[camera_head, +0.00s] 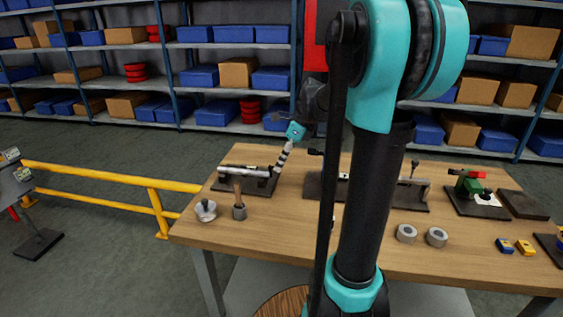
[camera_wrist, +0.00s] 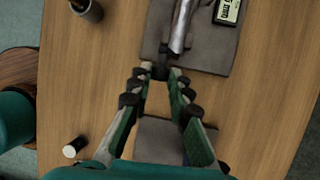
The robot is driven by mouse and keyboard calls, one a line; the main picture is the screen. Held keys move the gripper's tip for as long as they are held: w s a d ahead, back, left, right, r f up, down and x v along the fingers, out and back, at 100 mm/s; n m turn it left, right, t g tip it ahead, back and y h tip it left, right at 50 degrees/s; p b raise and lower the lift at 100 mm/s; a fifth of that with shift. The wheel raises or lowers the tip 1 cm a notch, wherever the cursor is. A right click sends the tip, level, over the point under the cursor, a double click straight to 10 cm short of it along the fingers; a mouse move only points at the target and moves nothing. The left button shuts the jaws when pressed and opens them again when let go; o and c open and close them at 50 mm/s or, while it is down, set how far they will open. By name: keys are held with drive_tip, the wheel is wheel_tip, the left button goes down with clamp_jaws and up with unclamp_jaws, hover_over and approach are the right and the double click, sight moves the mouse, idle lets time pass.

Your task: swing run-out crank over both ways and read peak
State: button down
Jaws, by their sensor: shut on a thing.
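The run-out fixture stands at the left end of the wooden bench, with a silver shaft (camera_head: 242,176) on a dark base plate (camera_head: 262,190). In the wrist view the shaft (camera_wrist: 182,25) runs up the picture from my fingertips. A small dark knob, which looks like the crank's grip (camera_wrist: 160,71), sits between the fingertips at the plate's near edge. My gripper (camera_head: 277,169) reaches down to the fixture's right end and is shut on that knob. A small readout (camera_wrist: 229,10) with dark digits lies beside the shaft, cut by the frame; its digits are too small to read.
A cup with a wooden handle (camera_head: 239,212) and a metal bowl-shaped part (camera_head: 205,213) stand in front. A long dark fixture (camera_head: 400,203) lies to the right, partly behind my arm. Two metal rings (camera_head: 406,233) sit near the front edge. A yellow rail (camera_head: 110,177) runs left.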

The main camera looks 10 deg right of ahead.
drive_tip(key=shift+s, duration=0.15)
drive_tip(key=c, duration=1.4)
unclamp_jaws()
drive_tip(key=v, duration=1.2)
drive_tip(key=shift+s+a, duration=0.2)
drive_tip(key=shift+s, duration=0.05)
drive_tip(key=shift+c, duration=0.5)
